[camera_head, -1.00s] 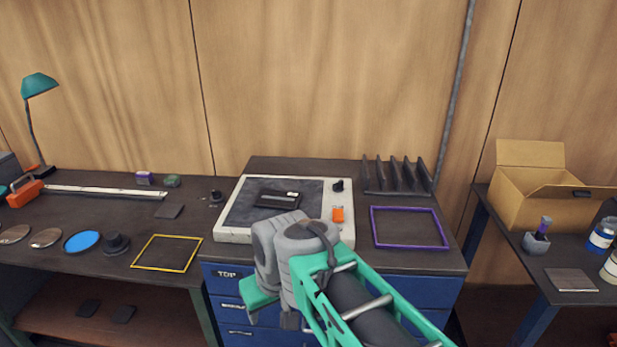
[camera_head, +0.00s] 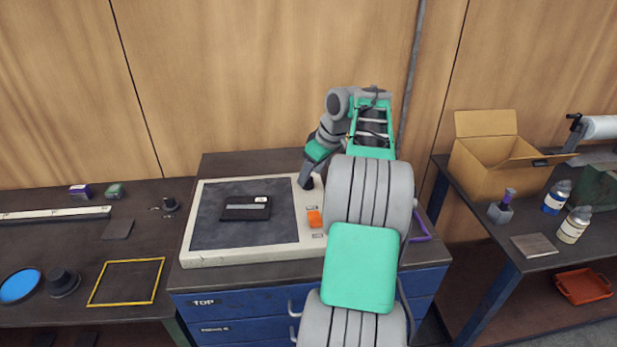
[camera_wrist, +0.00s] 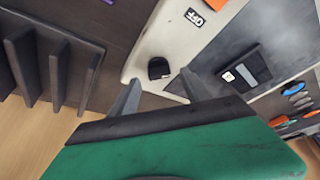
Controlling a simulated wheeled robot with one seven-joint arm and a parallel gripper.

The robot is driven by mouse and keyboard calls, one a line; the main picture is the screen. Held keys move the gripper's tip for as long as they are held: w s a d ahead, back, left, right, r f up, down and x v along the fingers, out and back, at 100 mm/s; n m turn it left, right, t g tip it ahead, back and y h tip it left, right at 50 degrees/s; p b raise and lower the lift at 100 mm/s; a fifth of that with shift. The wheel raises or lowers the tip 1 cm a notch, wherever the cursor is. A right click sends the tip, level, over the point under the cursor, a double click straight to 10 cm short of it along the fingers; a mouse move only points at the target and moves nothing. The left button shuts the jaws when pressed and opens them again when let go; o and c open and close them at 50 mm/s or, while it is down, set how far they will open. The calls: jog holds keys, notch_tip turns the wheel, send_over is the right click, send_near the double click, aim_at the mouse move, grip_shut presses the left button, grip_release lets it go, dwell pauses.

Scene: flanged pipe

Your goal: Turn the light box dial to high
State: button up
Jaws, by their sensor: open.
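The light box (camera_head: 240,255) is a cream-framed box with a dark panel on the cabinet top; its frame also shows in the wrist view (camera_wrist: 150,40). Its black dial (camera_wrist: 159,68) is on the frame near a corner, just beyond and between my fingertips in the wrist view. The dial's pointer setting is not clear. My gripper (camera_wrist: 160,92) is open and empty, pointing down at the dial, seemingly not touching it. In the head view my gripper (camera_head: 306,179) is at the box's back right corner and largely hides the dial. An orange switch (camera_head: 314,218) is in front.
A black cassette-like item (camera_head: 245,208) lies on the panel. The dark slotted rack (camera_wrist: 50,65) stands close beside my gripper. A purple frame (camera_head: 420,228) is partly hidden by my arm. A cardboard box (camera_head: 490,165) stands on the right table.

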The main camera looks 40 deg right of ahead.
jog(key=shift+x, duration=0.95)
grip_shut()
